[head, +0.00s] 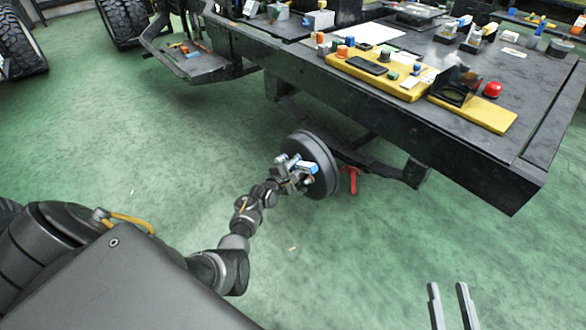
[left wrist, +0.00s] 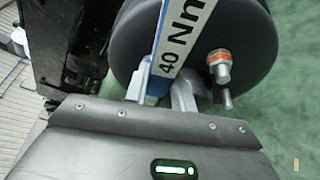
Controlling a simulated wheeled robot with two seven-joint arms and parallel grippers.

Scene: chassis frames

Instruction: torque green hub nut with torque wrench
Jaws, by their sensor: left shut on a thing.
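My left gripper (head: 296,180) is at the face of the dark round wheel hub (head: 322,160) under the bench. In the left wrist view my left gripper (left wrist: 163,88) is shut on the torque wrench (left wrist: 186,35), which has a white "40 Nm" label and blue edges. The wrench also shows as a small blue and white piece (head: 307,167) in the head view. A metal nut or stud with an orange ring (left wrist: 219,66) stands out from the hub, right of the wrench. I cannot make out the green hub nut. My right gripper (head: 448,287) is open and empty over the floor.
The black bench or chassis frame (head: 400,125) overhangs the hub. Yellow trays (head: 375,75) with small parts and a red button (head: 492,90) lie on it. A red stand (head: 351,180) is behind the hub. The green floor in front is clear.

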